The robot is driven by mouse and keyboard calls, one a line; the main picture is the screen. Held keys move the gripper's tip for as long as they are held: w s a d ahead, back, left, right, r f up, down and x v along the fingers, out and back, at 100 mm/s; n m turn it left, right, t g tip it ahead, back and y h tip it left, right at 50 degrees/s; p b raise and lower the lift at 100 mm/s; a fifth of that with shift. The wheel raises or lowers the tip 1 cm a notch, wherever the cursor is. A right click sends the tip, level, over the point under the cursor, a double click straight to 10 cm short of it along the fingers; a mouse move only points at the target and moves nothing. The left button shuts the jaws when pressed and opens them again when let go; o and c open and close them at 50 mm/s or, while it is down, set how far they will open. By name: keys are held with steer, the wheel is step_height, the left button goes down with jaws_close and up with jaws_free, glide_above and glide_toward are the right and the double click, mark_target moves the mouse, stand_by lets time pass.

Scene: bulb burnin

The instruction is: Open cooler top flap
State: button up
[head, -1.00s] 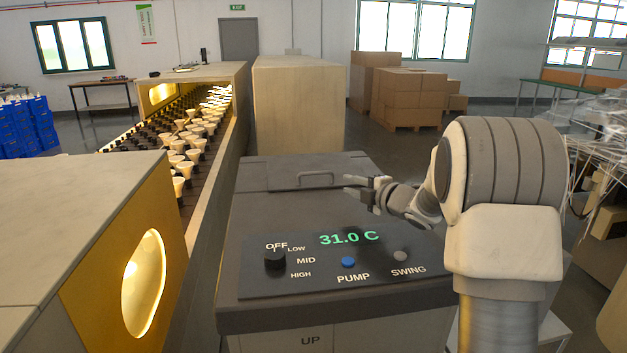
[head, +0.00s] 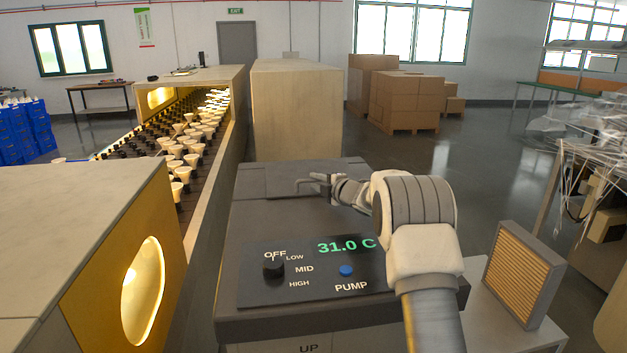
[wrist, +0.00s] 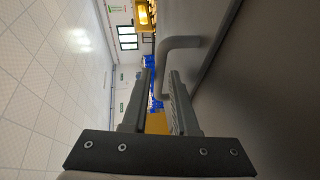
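The grey cooler (head: 260,220) stands in front of me with its top flap (head: 252,178) lying flat and closed at the back of the top. The flap's bar handle shows in the wrist view (wrist: 182,42) as a bent grey tube.
The cooler's control panel (head: 300,272) has a knob, a blue PUMP button and a 31.0 C readout. A lit conveyor with bulbs (head: 185,150) runs along the left. A tall pale box (head: 297,110) stands behind the cooler. A slatted filter panel (head: 522,275) is at right.

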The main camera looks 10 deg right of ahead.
steer(key=shift+x, duration=0.95)
jaws_close()
stand_by(0.9)
